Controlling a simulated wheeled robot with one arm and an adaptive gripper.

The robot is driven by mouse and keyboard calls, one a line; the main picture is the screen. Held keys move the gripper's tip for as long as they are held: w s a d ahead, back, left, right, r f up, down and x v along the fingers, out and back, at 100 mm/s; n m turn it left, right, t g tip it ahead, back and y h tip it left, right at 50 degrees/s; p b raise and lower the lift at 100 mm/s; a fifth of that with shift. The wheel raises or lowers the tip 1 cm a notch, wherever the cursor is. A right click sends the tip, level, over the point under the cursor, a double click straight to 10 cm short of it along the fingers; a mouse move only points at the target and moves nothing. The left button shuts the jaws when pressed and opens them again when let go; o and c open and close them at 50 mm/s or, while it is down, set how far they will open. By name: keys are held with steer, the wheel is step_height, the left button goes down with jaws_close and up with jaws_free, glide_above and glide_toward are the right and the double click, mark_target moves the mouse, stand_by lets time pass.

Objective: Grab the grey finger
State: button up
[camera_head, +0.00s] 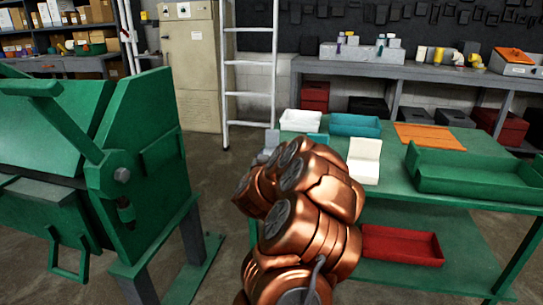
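My copper-coloured arm fills the middle of the head view and reaches toward the near left end of the green table (406,187). My gripper is not clearly seen; the arm links hide that area. A small blue-grey, blocky shape (269,143) shows just left of the arm at the table's left end, partly covered by it. I cannot tell whether it is the grey finger. No other grey finger can be made out.
The table holds a white bin (301,120), a teal bin (355,126), a cream angled block (365,160), an orange sheet (428,137) and a green tray (480,184). A red tray (402,245) lies below. A green machine (90,160) stands left; a white ladder (228,75) stands behind.

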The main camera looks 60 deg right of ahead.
mark_target(271, 146)
steer(key=c, duration=0.9)
steer(key=shift+r, duration=0.15)
steer(key=shift+r, duration=1.55)
steer(key=shift+a+r+p, duration=0.15)
steer(key=shift+a+p, duration=0.05)
steer(key=shift+p, duration=0.1)
steer(key=w+r+b+v, duration=0.1)
steer(key=b+v, duration=0.5)
steer(key=v, duration=0.9)
steer(key=shift+w+a+r, duration=0.2)
steer(key=shift+w+a, duration=0.3)
steer(key=shift+a, duration=0.1)
